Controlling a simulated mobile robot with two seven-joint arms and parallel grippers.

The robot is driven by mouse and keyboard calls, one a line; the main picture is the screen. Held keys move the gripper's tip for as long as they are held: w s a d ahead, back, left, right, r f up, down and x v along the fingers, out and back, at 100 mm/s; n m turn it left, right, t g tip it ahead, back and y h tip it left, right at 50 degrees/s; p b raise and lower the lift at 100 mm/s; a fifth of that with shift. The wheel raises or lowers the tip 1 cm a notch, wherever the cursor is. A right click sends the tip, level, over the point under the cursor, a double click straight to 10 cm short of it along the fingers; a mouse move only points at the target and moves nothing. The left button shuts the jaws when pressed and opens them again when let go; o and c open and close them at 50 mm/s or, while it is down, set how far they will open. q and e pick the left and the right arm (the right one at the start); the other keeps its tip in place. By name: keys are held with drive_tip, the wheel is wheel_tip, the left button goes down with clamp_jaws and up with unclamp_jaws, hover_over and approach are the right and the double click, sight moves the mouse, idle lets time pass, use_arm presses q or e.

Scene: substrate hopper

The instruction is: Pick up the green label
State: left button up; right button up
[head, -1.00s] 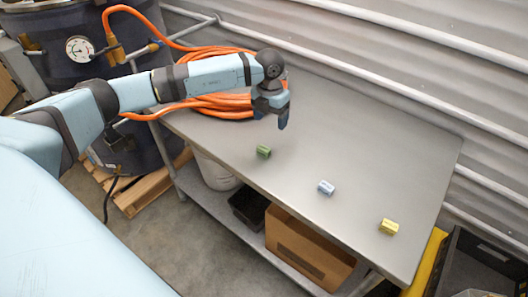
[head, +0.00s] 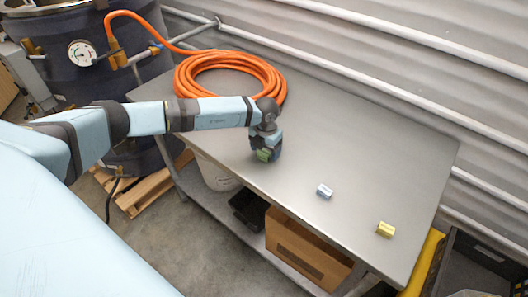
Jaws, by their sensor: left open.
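The green label (head: 264,156) is a small green roll on the grey metal table (head: 340,135), near its front left part. My left gripper (head: 266,152) is right over it, pointing down, with the fingers at the label's sides. The gripper is open and partly hides the label. I cannot tell whether the fingers touch it. My right gripper is not in view.
A coiled orange hose (head: 228,62) lies behind my left arm. A cardboard box (head: 300,250) stands on the lower shelf. The table's middle is clear.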

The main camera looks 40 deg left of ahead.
use_arm(q)
drive_tip(key=shift+f, duration=0.6)
drive_tip(key=c, duration=1)
drive_tip(key=shift+r, duration=0.15)
